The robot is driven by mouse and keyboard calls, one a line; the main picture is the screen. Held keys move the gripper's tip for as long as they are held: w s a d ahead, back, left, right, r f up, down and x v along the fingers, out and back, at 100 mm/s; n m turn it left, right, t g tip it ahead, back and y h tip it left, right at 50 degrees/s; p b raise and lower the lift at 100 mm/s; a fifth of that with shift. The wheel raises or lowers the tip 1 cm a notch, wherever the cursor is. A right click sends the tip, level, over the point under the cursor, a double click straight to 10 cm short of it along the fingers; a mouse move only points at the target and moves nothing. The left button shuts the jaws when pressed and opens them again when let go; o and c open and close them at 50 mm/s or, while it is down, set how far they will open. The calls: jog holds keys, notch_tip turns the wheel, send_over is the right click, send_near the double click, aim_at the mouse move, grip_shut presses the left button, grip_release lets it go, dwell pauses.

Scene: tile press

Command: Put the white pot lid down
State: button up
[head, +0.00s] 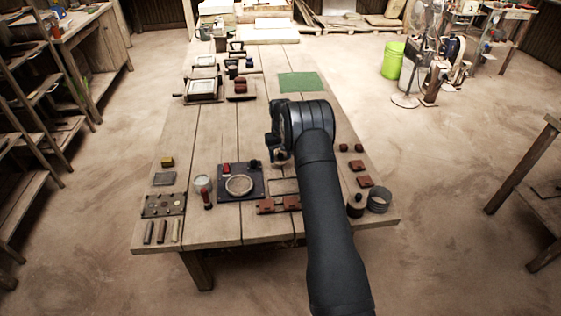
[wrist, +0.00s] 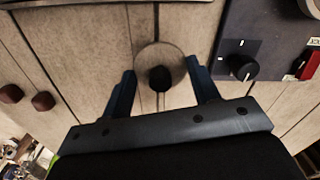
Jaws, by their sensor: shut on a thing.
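The pot lid (wrist: 148,57) is a pale round disc with a black knob, seen from above in the wrist view. My gripper (wrist: 160,69) has one finger on each side of the disc and is shut on it, with the knob between the fingers. In the head view my gripper (head: 277,150) is over the middle of the table, largely hidden by my arm, and I cannot make out the lid there. The height of the lid above the boards is unclear.
The dark press plate (head: 240,194) with a ring, black dial and red switch (wrist: 308,66) is left of my gripper. Reddish blocks (head: 265,206) lie in front; more reddish pieces (head: 364,181) and a grey tin (head: 378,201) are right. A green mat (head: 302,82) lies farther back.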

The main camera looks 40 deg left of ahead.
aim_at(281, 157)
jog(key=shift+f, duration=1.55)
jog(key=shift+f, duration=0.2)
jog(key=o, duration=1)
jog(key=shift+c, duration=0.2)
jog(key=shift+r, duration=0.15)
notch_tip(281, 157, up, 12)
jog(key=shift+r, duration=0.1)
